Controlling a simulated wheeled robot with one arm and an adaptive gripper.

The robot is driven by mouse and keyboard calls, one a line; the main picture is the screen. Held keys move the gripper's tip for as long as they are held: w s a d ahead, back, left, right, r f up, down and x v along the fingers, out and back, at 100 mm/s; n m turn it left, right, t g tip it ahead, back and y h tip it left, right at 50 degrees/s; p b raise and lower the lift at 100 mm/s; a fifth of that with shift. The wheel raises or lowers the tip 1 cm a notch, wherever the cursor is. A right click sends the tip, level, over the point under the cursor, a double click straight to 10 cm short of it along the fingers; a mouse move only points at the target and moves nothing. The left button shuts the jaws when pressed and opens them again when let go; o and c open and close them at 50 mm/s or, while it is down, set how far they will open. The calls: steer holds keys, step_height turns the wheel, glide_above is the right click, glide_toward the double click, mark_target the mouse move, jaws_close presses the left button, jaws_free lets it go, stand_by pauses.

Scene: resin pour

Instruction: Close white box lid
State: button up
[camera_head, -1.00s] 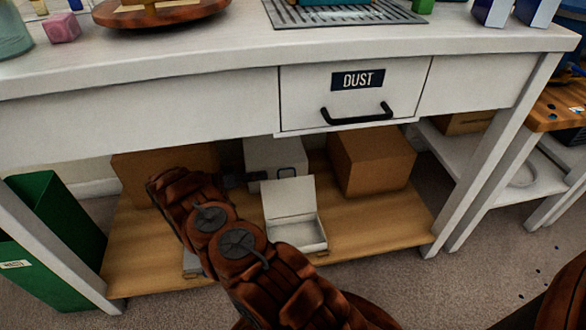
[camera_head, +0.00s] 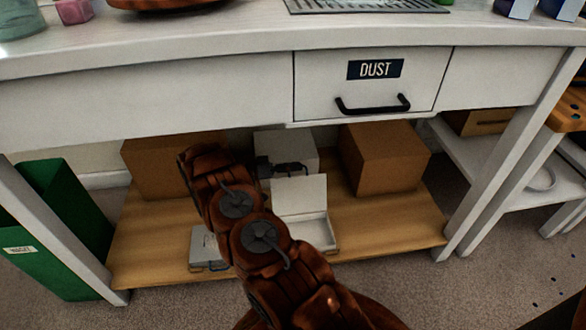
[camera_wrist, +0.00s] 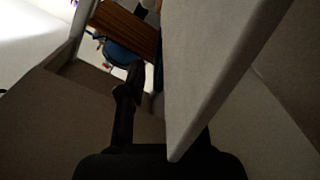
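A white box (camera_head: 318,237) sits on the wooden lower shelf under the table. Its lid (camera_head: 299,196) is raised and stands up at the box's back side. My black gripper (camera_head: 292,168) is just behind and above the lid's top edge, in front of another pale box. In the wrist view, a large pale panel, probably the lid, fills the middle and right. One dark finger (camera_wrist: 126,105) shows to its left, and the panel hides the other side of the gripper. I cannot tell whether the gripper touches the lid.
A closed white box (camera_head: 286,145) stands behind, between cardboard boxes at left (camera_head: 155,165) and right (camera_head: 385,160). A small grey case (camera_head: 205,247) lies left of my arm. The table with a DUST drawer (camera_head: 368,88) overhangs the shelf. A green bin (camera_head: 60,235) stands at left.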

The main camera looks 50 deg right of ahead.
steer(key=shift+c, duration=0.4)
jaws_close()
